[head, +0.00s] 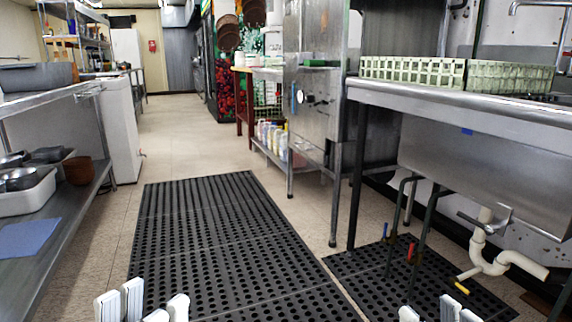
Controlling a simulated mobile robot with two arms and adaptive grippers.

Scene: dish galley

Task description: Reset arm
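My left gripper (143,305) shows at the bottom edge, left of centre. Its pale fingers stand apart with a gap between them, and nothing is seen in it. My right gripper (429,312) shows only by its fingertips at the bottom edge, right of centre. They are also apart, with nothing seen between them. Both grippers appear low in the picture in front of the floor mats. The rest of both arms is out of view.
A black perforated mat (215,235) covers the middle floor; a second mat (420,280) lies under the steel sink counter (480,115), which holds a green dish rack (410,75). Steel shelving (75,205) stands left. The tiled aisle (180,125) is clear.

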